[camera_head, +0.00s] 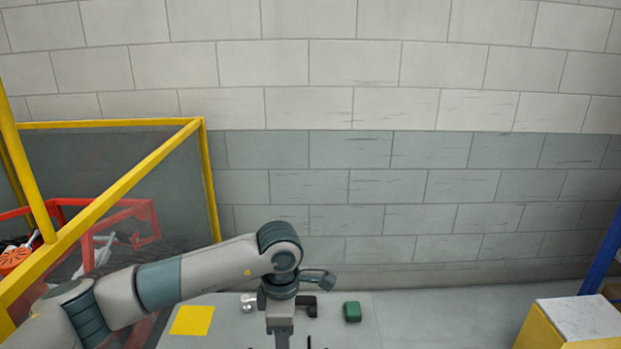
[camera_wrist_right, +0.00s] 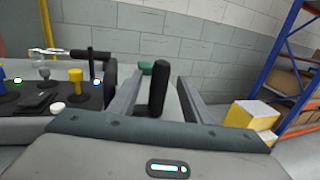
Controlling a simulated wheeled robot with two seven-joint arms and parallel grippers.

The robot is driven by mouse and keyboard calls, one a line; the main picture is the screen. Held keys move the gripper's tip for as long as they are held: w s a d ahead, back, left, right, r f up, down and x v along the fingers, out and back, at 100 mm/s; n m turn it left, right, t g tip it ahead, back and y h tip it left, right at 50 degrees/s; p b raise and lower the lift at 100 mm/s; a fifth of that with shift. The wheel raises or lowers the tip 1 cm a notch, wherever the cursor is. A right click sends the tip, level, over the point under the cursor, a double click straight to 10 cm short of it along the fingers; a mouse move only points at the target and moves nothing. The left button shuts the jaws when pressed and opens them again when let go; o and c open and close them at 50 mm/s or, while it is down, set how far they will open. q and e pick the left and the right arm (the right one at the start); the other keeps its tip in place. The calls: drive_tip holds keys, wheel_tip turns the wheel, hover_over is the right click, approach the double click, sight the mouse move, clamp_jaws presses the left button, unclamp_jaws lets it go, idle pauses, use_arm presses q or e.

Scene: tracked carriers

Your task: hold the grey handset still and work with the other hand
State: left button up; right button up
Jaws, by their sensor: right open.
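I cannot make out a grey handset for sure in either view. My left gripper (camera_head: 282,338) points down at the bottom edge of the head view; its fingers are cut off or hidden, so its jaws cannot be read. My right gripper (camera_wrist_right: 160,80) is open in the right wrist view, one finger on each side of a black upright grip (camera_wrist_right: 157,92). Whether the fingers touch the grip is unclear. A dark panel (camera_wrist_right: 60,97) with blue and yellow knobs and lit buttons stands left of the right gripper.
A green block (camera_head: 352,312) and a yellow square (camera_head: 192,320) are on the grey surface. A yellow-framed guard (camera_head: 209,180) stands at left. A yellow box with a pale top (camera_head: 580,318) and blue racking (camera_head: 605,255) are at right. A block wall closes the back.

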drive_tip(key=v, duration=0.8)
drive_tip(key=shift+s+a, duration=0.15)
drive_tip(key=shift+s, duration=0.25)
